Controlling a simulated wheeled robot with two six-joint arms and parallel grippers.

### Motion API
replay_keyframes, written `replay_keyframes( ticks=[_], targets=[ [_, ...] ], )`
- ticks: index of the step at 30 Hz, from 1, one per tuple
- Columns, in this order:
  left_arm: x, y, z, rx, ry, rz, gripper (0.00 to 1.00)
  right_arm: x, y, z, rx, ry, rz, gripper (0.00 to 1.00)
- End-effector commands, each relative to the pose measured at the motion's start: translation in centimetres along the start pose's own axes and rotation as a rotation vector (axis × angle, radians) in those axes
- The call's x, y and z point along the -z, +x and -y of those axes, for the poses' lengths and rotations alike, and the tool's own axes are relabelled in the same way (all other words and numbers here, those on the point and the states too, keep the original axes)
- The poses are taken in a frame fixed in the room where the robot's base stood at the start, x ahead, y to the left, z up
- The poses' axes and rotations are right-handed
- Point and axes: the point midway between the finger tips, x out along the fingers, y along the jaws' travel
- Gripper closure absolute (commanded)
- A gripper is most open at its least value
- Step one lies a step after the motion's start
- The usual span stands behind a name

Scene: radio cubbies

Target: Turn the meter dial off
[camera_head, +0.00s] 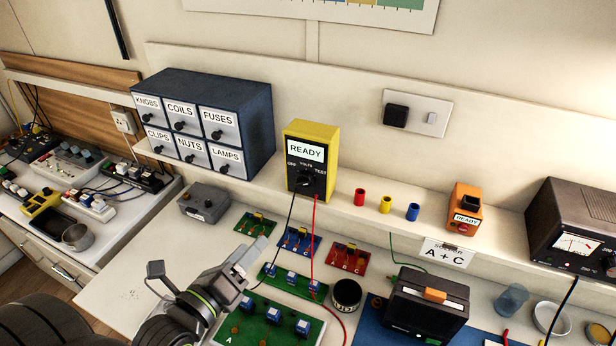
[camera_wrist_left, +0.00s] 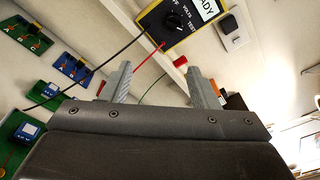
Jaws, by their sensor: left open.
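The yellow meter (camera_head: 325,150) stands upright on the shelf ledge, with a READY display and a black dial (camera_head: 306,181) below it. The dial's marks read OFF, VOLTS and TEST, from left to right. I cannot tell which mark its pointer faces. The meter also shows at the top of the left wrist view (camera_wrist_left: 194,42), with its dial (camera_wrist_left: 176,20) beyond the fingertips. My left gripper (camera_head: 252,255) is open and empty, below and left of the meter, apart from it. Its two fingers (camera_wrist_left: 160,78) show in the left wrist view. My right gripper is not in view.
Black and red leads (camera_head: 314,232) hang from the meter to the bench. A blue drawer cabinet (camera_head: 262,110) stands left of it. Red, yellow and blue caps (camera_head: 386,205) and an orange box (camera_head: 464,206) sit to its right. Circuit boards (camera_head: 300,241) lie below.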

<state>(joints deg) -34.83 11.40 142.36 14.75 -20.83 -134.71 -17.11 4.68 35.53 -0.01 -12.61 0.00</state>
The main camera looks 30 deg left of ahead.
Motion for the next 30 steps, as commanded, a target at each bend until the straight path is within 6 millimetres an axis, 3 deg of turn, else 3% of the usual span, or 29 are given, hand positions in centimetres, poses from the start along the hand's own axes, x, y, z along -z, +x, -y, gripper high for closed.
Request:
replay_keyframes(
  ticks=[4, 11, 30],
  targets=[
    [-0.9, -0.3, 1.4, 0.042, 0.094, 0.031, 0.45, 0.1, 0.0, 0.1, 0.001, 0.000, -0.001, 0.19],
    [-0.9, 0.7, 1.5, 0.053, 0.114, 0.036, 0.45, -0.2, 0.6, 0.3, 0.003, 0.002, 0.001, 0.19],
    [-1.0, 7.8, 1.7, 0.052, 0.114, 0.037, 0.45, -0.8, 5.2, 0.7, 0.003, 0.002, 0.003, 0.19]
  ],
)
